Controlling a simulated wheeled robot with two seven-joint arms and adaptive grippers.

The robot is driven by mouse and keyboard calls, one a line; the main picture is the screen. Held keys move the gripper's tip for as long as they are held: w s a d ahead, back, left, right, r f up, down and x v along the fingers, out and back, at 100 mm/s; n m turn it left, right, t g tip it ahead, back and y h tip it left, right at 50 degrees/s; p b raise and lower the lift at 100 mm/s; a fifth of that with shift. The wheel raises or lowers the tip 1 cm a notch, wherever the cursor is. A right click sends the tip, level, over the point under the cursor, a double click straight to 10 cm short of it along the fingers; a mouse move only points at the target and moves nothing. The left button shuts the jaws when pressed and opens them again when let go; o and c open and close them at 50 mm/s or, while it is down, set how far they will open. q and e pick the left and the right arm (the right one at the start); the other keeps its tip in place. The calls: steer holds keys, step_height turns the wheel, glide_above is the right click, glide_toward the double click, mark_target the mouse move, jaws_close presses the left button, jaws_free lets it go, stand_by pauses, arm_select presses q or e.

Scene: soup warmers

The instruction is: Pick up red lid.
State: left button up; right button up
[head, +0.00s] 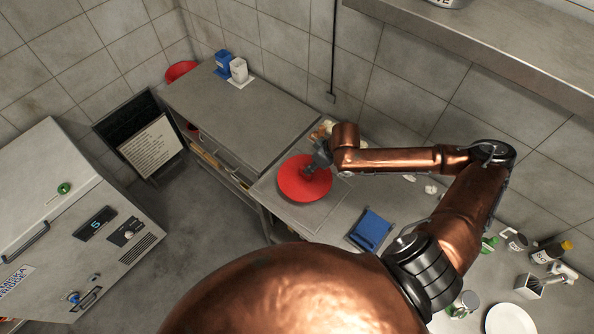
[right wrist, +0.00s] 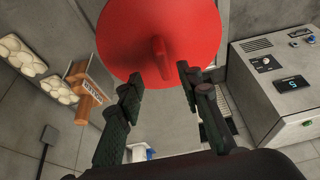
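The red lid (head: 302,183) is a round disc at the counter's left part in the head view; what is under it is hidden. In the right wrist view the red lid (right wrist: 190,30) fills the top, with its upright fin-like handle (right wrist: 160,57) facing my gripper. My right gripper (head: 314,164) is over the lid in the head view. In the wrist view my right gripper (right wrist: 159,76) is open, its fingertips on either side of the handle's end with gaps to both. My left gripper is not in view.
A blue folded item (head: 371,229) lies on the counter near the lid. A metal shelf (head: 490,45) overhangs at the upper right. A plate (head: 510,319) sits lower right.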

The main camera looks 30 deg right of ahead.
steer(key=shift+a+f, duration=0.1)
steer(key=shift+f, duration=0.35)
steer(key=shift+a+f, duration=0.15)
steer(key=shift+f, duration=0.1)
steer(key=shift+w+a+f, duration=0.2)
steer(key=shift+w+f, duration=0.25)
steer(key=shift+f, duration=0.05)
steer(key=shift+w+a+f, duration=0.2)
steer(key=shift+w+f, duration=0.2)
steer(key=shift+f, duration=0.1)
steer(key=x, duration=0.2)
steer(key=shift+w+f, duration=0.15)
steer(key=shift+f, duration=0.1)
steer(key=shift+f+p, duration=0.25)
steer(key=shift+p, duration=0.05)
steer(key=shift+f, duration=0.1)
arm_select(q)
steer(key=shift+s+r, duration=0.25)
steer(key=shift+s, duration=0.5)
arm_select(e)
jaws_close()
